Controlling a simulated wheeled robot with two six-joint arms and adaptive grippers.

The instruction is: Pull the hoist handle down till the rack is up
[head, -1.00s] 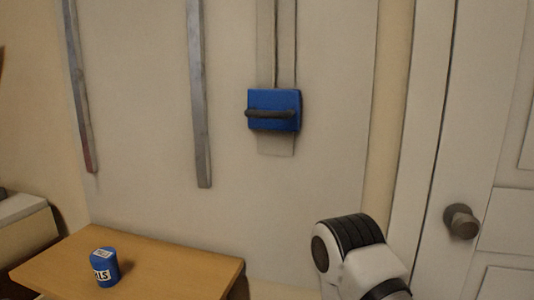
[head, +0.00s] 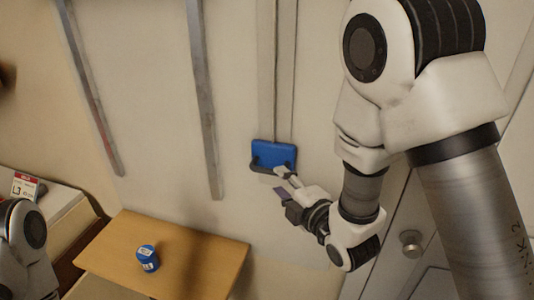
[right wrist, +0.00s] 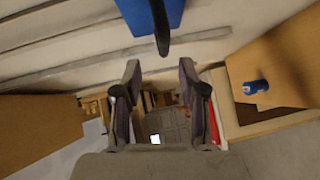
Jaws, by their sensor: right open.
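The hoist handle is a dark bar (head: 257,167) on the front of a blue block (head: 274,153), which sits on a vertical track on the pale wall. In the right wrist view the handle (right wrist: 161,32) lies just beyond the fingertips, with the blue block (right wrist: 140,12) behind it. My right gripper (head: 284,180) is open and just below and in front of the handle; its fingers (right wrist: 160,72) show apart with nothing between them. In the head view it hides part of the handle's right end. My left gripper is out of view. I see no clear rack.
Two grey vertical rails (head: 203,110) stand on the wall left of the handle. A wooden table (head: 205,262) with a blue can (head: 148,258) on it is below. A door with a round knob (head: 411,243) is at the right.

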